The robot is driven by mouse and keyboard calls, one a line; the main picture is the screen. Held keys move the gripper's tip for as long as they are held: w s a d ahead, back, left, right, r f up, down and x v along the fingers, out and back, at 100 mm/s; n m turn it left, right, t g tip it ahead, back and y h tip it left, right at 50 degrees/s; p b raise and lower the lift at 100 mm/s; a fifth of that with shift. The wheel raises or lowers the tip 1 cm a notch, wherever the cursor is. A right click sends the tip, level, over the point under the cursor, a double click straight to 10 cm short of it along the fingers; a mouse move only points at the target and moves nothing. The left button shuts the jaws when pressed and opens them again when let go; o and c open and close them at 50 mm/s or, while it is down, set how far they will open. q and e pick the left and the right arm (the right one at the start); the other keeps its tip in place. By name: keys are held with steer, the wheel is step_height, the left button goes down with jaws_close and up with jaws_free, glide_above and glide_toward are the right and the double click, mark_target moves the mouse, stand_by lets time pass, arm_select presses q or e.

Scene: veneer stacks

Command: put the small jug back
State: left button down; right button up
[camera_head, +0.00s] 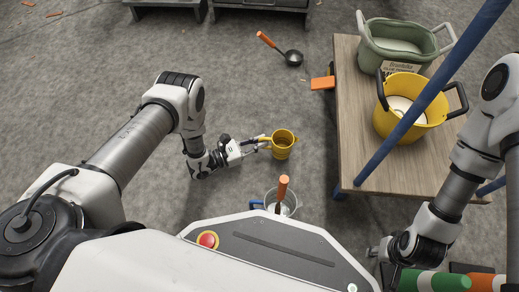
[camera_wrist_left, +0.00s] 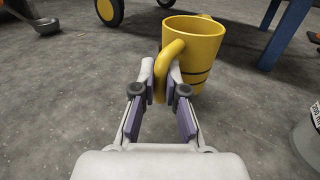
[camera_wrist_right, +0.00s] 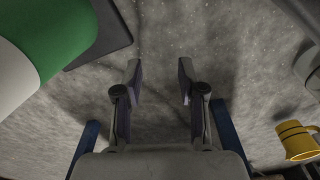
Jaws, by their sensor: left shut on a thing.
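The small yellow jug (camera_head: 283,142) is upright in the head view, with dark bands around its lower part. In the left wrist view the jug (camera_wrist_left: 200,45) has its handle toward me, between my left fingers. My left gripper (camera_head: 260,146) is shut on the handle; it also shows in the left wrist view (camera_wrist_left: 167,88). I cannot tell whether the jug's base touches the floor. The jug (camera_wrist_right: 297,141) also shows at the right edge of the right wrist view. My right gripper (camera_wrist_right: 158,85) is open and empty, with bare floor beyond its fingers.
A wooden table (camera_head: 365,165) on blue legs bears a green tub (camera_head: 372,52) and a yellow bucket (camera_head: 432,108). A clear bucket with an orange-handled tool (camera_head: 283,188) stands near my base. A ladle (camera_head: 293,57) lies on the floor. A green-and-white roll (camera_wrist_right: 65,35) is near my right gripper.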

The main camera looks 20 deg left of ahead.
arm_select(q)
step_height(320, 180, down, 3)
steer(key=shift+f+b, duration=0.1)
steer(key=shift+b, duration=0.65)
arm_select(e)
steer(key=f, duration=0.3)
steer(key=shift+w, duration=0.35)
arm_select(q)
steer(key=shift+r, duration=0.3)
arm_select(e)
steer(key=shift+r, duration=0.25)
arm_select(q)
steer(key=c, duration=1.2)
jaws_free()
steer(key=shift+f, duration=0.15)
